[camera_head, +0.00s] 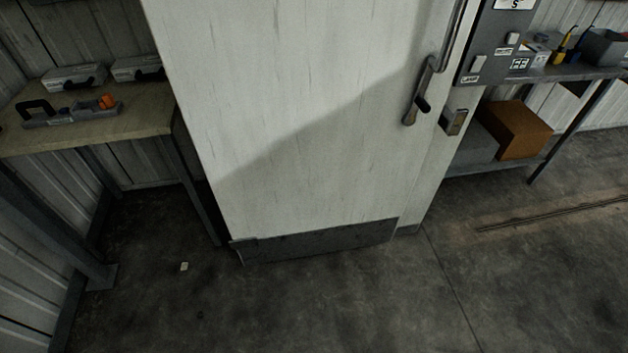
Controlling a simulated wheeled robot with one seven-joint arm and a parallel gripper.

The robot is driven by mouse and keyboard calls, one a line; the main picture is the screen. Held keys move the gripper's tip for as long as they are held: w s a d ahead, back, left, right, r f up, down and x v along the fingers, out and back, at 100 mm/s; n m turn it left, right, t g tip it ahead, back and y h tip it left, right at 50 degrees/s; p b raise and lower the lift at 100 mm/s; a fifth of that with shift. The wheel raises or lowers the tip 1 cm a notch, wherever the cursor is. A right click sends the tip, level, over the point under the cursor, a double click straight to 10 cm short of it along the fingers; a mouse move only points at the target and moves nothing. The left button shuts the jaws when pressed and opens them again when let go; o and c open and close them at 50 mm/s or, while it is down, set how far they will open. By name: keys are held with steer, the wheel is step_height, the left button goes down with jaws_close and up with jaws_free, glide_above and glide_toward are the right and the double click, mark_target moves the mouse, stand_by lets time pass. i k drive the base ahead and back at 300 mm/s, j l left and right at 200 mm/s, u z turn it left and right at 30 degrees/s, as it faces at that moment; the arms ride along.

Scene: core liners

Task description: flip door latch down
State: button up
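A white door (290,120) with a dark kick plate (315,243) along its bottom fills the middle of the head view. A dark metal latch handle (418,92) is mounted near the door's right edge. Its lever slants down and slightly left, with a dark knob near its lower end. A metal catch plate (455,122) sits on the frame just right of the latch. A long vertical bar (454,30) runs up from the latch area. My gripper is not in view, and nothing touches the latch.
A workbench (140,122) with tools and cases stands left of the door. A grey switch panel (495,50) is right of the frame. A shelf on the right holds a brown box (518,130). The concrete floor (330,300) in front is clear except for a small pale scrap (184,267).

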mark_target(419, 101)
steer(key=u, duration=0.35)
steer(key=i+l+u, duration=0.1)
steer(key=l+u, duration=0.65)
steer(key=l, duration=0.9)
steer(key=l+u, duration=0.15)
steer(key=l, duration=0.55)
steer(key=k+l, duration=0.1)
steer(key=l, duration=0.55)
steer(key=l+u, duration=0.15)
steer(key=l, duration=0.5)
steer(key=k+l, duration=0.15)
steer(key=l, duration=0.5)
steer(key=i+j+u, duration=0.1)
steer(key=i+j, duration=0.25)
steer(key=j, duration=0.2)
steer(key=i+j+u, duration=0.1)
steer(key=i+j, duration=0.3)
steer(key=j, duration=0.1)
